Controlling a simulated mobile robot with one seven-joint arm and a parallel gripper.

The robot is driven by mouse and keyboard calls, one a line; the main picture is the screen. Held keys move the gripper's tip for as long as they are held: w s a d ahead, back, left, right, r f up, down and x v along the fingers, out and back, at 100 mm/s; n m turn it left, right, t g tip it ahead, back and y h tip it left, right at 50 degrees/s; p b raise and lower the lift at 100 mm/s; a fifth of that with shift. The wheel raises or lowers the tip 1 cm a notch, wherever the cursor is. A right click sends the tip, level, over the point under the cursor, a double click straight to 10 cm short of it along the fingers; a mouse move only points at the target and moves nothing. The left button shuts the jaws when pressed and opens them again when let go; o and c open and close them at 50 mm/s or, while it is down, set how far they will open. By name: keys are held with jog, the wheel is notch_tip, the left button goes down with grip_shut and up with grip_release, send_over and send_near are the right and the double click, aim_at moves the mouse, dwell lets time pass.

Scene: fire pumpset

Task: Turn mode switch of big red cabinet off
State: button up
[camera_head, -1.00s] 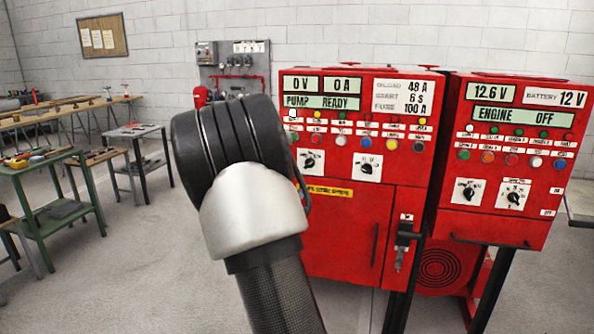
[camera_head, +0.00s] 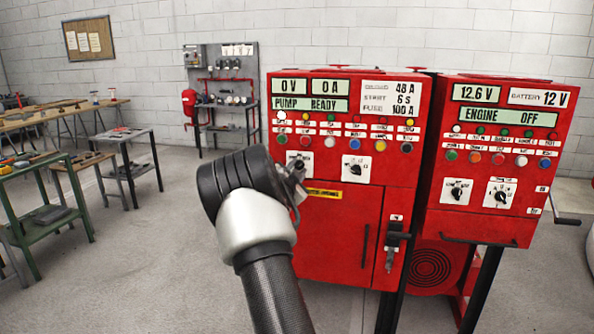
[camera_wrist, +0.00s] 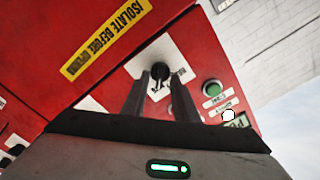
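The big red cabinet (camera_head: 338,235) stands in the middle of the head view, its display reading "PUMP READY". Its left rotary switch, a black knob on a white plate (camera_head: 299,156), is partly hidden by my gripper (camera_head: 299,172). A second rotary switch (camera_head: 355,170) sits to its right. In the wrist view, the left switch's black knob (camera_wrist: 160,72) lies between my two fingertips. My gripper (camera_wrist: 160,78) is open, with a small gap on each side of the knob. I cannot tell how deep the fingers reach around it. The switch lettering is too small to read.
A green button (camera_wrist: 212,88) and a yellow "isolate before opening" label (camera_wrist: 105,38) flank the switch. A smaller red cabinet (camera_head: 485,225) reading "ENGINE OFF" stands to the right. Workbenches (camera_head: 45,215) stand at left, with open floor between.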

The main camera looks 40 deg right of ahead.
jog(key=shift+c, duration=0.3)
grip_shut()
jog(key=shift+n, duration=0.3)
jog(key=n, duration=0.3)
jog(key=shift+a+b, duration=0.1)
jog(key=shift+b, duration=0.2)
jog(key=shift+w+n, duration=0.1)
jog(key=shift+n, duration=2.4)
jog(key=shift+o, duration=0.3)
grip_release()
